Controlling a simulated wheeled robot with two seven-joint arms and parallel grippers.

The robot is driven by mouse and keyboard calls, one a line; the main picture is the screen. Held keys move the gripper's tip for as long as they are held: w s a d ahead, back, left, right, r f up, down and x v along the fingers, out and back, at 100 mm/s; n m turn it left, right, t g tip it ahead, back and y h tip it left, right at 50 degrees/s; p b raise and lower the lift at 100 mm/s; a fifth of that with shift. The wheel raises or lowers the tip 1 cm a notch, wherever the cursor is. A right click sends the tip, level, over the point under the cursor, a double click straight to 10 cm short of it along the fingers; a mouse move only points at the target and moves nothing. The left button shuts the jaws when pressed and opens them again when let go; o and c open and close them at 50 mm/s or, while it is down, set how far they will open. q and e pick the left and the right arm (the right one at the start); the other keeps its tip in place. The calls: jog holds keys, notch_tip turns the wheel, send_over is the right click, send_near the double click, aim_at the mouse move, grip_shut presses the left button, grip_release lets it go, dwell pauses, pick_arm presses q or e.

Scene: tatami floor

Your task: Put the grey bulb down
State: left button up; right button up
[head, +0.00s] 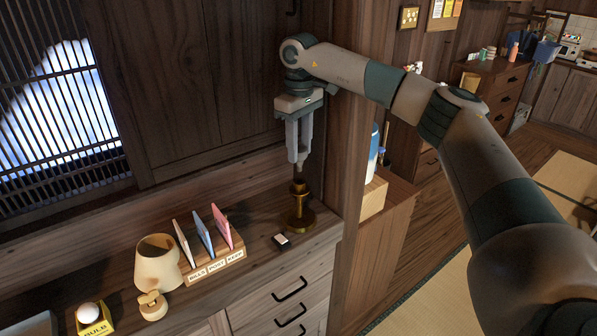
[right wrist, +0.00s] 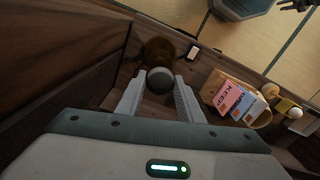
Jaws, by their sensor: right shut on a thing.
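My right gripper (head: 298,160) points straight down over a brass lamp base (head: 298,217) at the right end of the wooden cabinet top. It is shut on the grey bulb (right wrist: 160,80), a dark rounded thing between the fingertips in the right wrist view. In the head view the fingers mostly hide the bulb, directly above the lamp's socket. I cannot tell whether the bulb touches the socket. The brass base also shows behind the bulb in the right wrist view (right wrist: 157,50). My left gripper does not show clearly.
A small white-topped block (head: 281,241) lies beside the lamp base. A wooden letter rack (head: 215,267) with several cards, a cream lampshade (head: 157,262) and a yellow bulb box (head: 95,322) with a white bulb (head: 88,312) stand to the left. A wooden post (head: 350,150) rises close at right.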

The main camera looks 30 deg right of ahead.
dwell(0.4)
jog(key=s+a+f+m+b, duration=0.2)
jog(key=s+a+f, duration=0.4)
jog(key=s+a, duration=0.3)
jog(key=s+a+f+m+b, duration=0.1)
jog(key=s+a+f+b, duration=0.3)
jog(key=s+a, duration=0.6)
notch_tip(320, 180, down, 2)
jog(key=shift+a+f+m, duration=0.2)
jog(key=shift+a+m, duration=0.2)
jog(key=shift+a, duration=0.05)
jog(key=shift+s, duration=0.1)
